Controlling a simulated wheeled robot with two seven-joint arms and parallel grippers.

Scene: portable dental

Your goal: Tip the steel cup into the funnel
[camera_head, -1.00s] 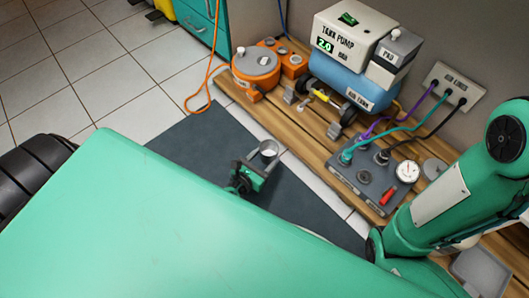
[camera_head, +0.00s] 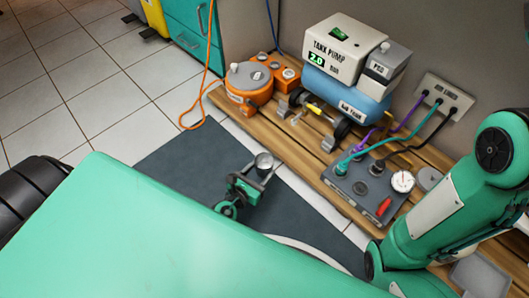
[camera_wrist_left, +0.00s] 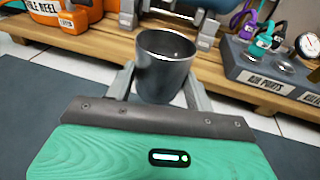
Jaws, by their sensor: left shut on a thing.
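The steel cup (camera_head: 264,162) is a small grey metal cup, seen upright and open at the top. My left gripper (camera_head: 259,170) is shut on it, and the cup is held above the dark mat. In the left wrist view the cup (camera_wrist_left: 165,65) sits between the two grey fingers of my left gripper (camera_wrist_left: 163,88). The cup's inside looks dark and its contents cannot be told. I cannot pick out a funnel in either view. My right gripper is not in view, though a green arm link of mine shows at the right.
A wooden pallet platform (camera_head: 292,150) carries an orange cable reel (camera_head: 250,85), a blue air tank (camera_head: 345,92) with a tank pump (camera_head: 337,45), and a grey air port block (camera_head: 362,190) with hoses. The dark mat (camera_head: 180,145) is clear beside the gripper.

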